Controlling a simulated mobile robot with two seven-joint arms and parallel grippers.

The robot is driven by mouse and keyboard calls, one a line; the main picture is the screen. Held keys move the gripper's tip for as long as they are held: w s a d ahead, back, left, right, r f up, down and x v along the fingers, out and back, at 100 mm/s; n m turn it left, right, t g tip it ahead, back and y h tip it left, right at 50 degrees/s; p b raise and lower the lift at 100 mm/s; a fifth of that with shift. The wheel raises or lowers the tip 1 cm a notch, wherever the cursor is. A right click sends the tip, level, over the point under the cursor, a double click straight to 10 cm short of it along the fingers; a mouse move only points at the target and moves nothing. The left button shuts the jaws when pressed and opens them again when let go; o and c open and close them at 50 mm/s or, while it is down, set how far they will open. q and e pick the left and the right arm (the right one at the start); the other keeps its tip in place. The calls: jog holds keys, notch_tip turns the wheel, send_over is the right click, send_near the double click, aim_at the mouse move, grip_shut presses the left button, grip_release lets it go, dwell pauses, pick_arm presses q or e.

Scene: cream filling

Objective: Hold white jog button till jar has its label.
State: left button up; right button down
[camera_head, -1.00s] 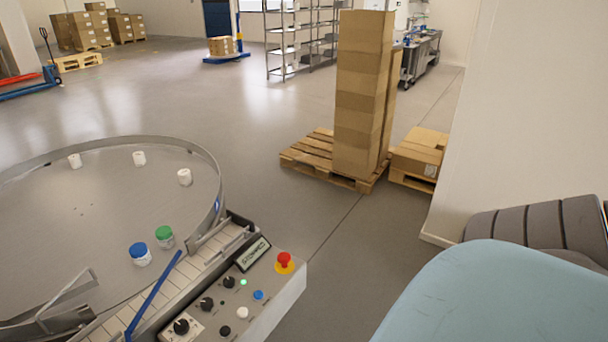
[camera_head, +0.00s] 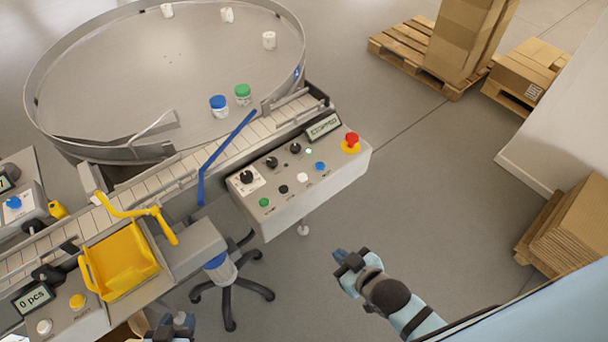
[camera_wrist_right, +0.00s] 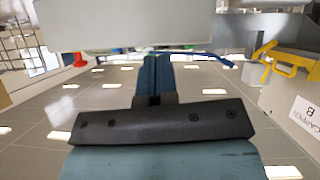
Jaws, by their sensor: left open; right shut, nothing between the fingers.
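A white button (camera_head: 302,177) sits on the grey control panel (camera_head: 300,205), between a black button and a blue one. Another white button (camera_head: 44,327) is on the unit at the lower left; I cannot read which is marked jog. A jar with a blue lid (camera_head: 219,106) and one with a green lid (camera_head: 242,94) stand on the round table (camera_head: 130,85); labels are not clear. My right gripper (camera_head: 340,258) is shut and empty, below and right of the panel, touching nothing. In the right wrist view its fingers (camera_wrist_right: 155,75) are together. My left gripper (camera_head: 177,322) is open, partly cut off at the bottom edge.
A conveyor (camera_head: 180,170) with a blue guide bar (camera_head: 222,155) runs behind the panel. A yellow tray (camera_head: 122,262) and a wheeled stool base (camera_head: 232,290) stand left of my right arm. A red stop button (camera_head: 352,140) is at the panel's right end.

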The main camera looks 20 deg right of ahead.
jog(key=w+a+r+n+g+y, duration=0.1)
jog(key=w+a+r+n+y, duration=0.3)
jog(key=n, duration=0.8)
jog(key=w+a+r+n+g+y, duration=0.1)
jog(key=w+a+r+n+y, duration=0.25)
jog(key=w+r+n, duration=0.55)
jog(key=w+a+r+n+y, duration=0.3)
jog(key=n+y, duration=0.2)
jog(key=n, duration=0.9)
jog(key=w+d+f+n+g+h, duration=0.3)
jog(key=w+d+n+g+h, duration=0.2)
jog(key=n, duration=1.2)
jog(key=w+d+h, duration=0.3)
jog(key=d, duration=0.1)
jog(key=shift+w+d+n+b, duration=0.3)
jog(key=shift+w+b, duration=0.05)
jog(key=shift+w, duration=0.05)
